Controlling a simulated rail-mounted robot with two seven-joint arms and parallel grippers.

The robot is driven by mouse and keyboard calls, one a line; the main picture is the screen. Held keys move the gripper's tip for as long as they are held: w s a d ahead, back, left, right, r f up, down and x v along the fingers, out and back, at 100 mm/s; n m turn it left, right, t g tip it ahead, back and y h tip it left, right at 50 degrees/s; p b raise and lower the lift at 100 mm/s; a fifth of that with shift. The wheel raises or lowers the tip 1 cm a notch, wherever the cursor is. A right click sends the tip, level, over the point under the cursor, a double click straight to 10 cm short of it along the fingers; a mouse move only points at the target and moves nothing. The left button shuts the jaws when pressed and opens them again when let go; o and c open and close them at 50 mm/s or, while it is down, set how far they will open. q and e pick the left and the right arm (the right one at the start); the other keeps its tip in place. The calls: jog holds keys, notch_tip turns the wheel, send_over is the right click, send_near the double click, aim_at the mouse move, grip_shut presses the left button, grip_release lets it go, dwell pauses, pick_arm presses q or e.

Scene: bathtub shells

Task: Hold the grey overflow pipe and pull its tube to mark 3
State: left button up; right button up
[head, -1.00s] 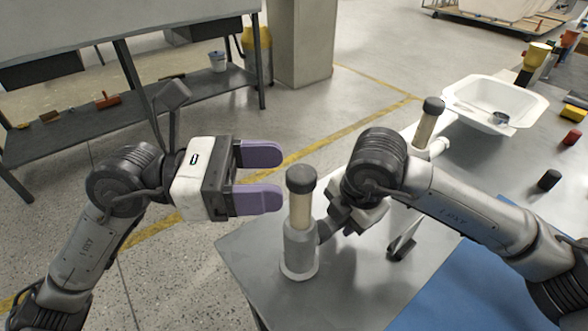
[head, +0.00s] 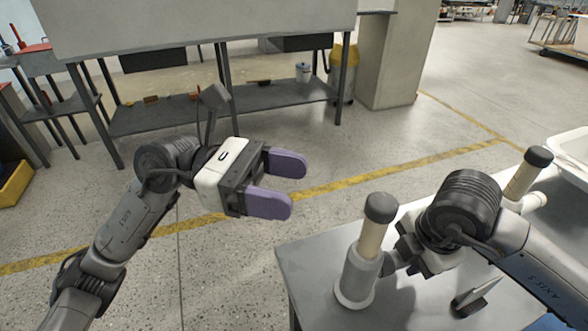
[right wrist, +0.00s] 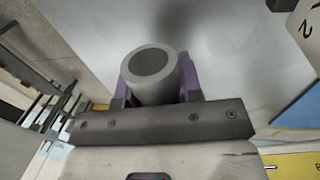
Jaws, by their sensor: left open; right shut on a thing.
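The grey overflow pipe (head: 357,277) stands upright on a round foot near the left corner of the table. Its cream tube (head: 372,238) sticks out of the top and carries a dark cap (head: 381,207). My right gripper (head: 390,262) is shut on the grey pipe from the right, its fingers mostly hidden in the head view. In the right wrist view, a grey cylinder (right wrist: 152,85) with a dark round end sits between purple fingers. My left gripper (head: 298,187) is open and empty, up and left of the cap, clear of the pipe. No mark numbers are readable on the tube.
The grey table (head: 310,262) has a bare strip around the pipe. A second, white pipe with a cream tube and dark cap (head: 538,156) stands farther right, beside a white tub shell (head: 572,150). Open floor lies left of the table, with a shelf bench (head: 180,117) behind.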

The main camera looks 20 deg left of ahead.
jog(key=o, duration=1.1)
jog(key=shift+c, duration=0.2)
